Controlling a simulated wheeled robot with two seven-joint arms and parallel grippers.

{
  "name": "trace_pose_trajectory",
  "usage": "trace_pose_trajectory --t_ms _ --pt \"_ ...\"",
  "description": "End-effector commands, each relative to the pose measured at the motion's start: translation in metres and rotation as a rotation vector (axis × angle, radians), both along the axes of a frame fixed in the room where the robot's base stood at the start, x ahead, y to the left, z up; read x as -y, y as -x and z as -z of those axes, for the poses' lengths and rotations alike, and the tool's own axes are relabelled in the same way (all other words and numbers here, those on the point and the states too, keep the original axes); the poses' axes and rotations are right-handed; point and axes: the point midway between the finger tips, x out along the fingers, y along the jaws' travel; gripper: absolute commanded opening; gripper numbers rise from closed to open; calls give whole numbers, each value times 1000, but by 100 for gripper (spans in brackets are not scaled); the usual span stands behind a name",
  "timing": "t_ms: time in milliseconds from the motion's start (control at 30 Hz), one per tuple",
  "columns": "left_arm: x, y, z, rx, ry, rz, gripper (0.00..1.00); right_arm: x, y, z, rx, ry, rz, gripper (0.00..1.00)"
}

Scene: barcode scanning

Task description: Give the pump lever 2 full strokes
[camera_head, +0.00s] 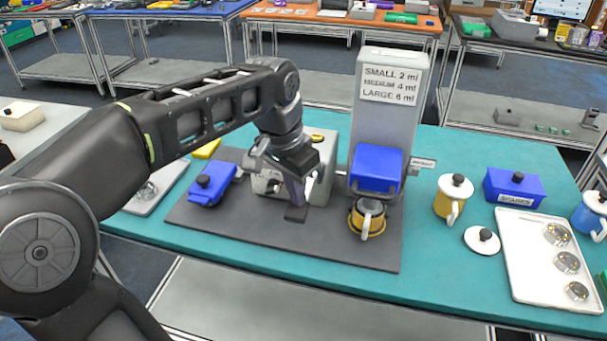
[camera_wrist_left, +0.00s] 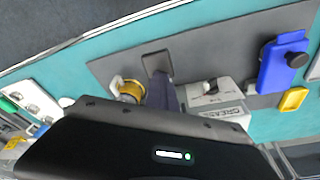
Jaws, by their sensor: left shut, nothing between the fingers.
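The grey dispenser tower (camera_head: 392,95) carries a sign reading SMALL 2 ml, MEDIUM 4 ml, LARGE 6 ml, with a blue block (camera_head: 375,168) on its front. A yellow mug (camera_head: 367,219) stands under the block; it also shows in the wrist view (camera_wrist_left: 129,90). My left gripper (camera_head: 296,203) points down, shut and empty, left of the tower. Its fingers end at a dark flat pad (camera_head: 296,214), also in the wrist view (camera_wrist_left: 157,60). The pad may be the pump lever's end; I cannot tell whether the fingers touch it. My right gripper is out of view.
A grey box (camera_head: 322,165) stands behind my gripper, its label reading GREASE in the wrist view (camera_wrist_left: 222,108). A blue lidded container (camera_head: 211,186) is left on the dark mat (camera_head: 330,245). At right are another yellow mug (camera_head: 449,200), a blue box (camera_head: 514,187) and a white tray (camera_head: 520,275).

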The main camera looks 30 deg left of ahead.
Motion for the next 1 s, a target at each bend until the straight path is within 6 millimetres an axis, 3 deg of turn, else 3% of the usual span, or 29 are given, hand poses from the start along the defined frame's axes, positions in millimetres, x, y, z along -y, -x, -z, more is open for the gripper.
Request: trace_pose_trajectory --t_ms 100,500,1000 --pt "1 -2 -21 5 1 2 0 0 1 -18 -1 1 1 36" --pt "1 0 -68 -1 2 1 0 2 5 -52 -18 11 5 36" --pt "0 0 -69 1 0 1 0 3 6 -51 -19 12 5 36"
